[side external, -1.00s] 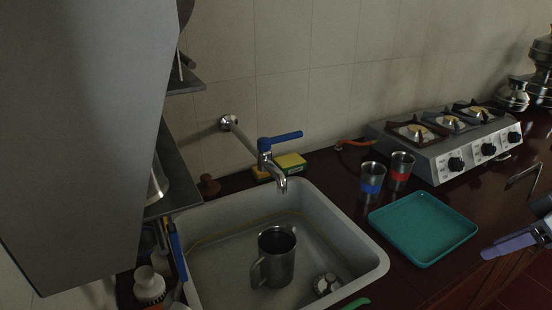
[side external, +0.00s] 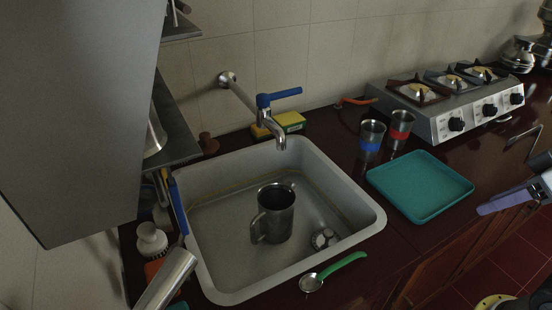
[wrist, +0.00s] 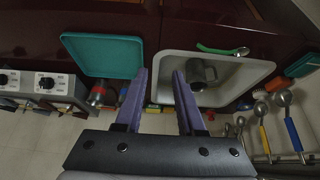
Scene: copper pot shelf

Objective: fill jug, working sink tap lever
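The metal jug (side external: 277,222) stands upright in the sink (side external: 225,288), with its handle to the left; its inside is dark. In the wrist view, the jug (wrist: 197,78) shows just right of my fingers. The tap (side external: 279,138) has a blue lever (side external: 279,96) pointing right, and its spout hangs over the sink's back. No water stream is visible. My gripper (wrist: 160,74) is open, with two purple fingers apart and nothing between them. In the side view only one finger shows clearly, at the right edge beyond the tray, well away from the lever.
A teal tray (side external: 420,186), a blue-banded cup (side external: 371,141) and a red-banded cup (side external: 401,128) stand right of the sink. A stove (side external: 470,115) is behind them. A green-handled strainer (side external: 335,272) lies at the front rim. A grey cabinet (side external: 75,110) hangs at left.

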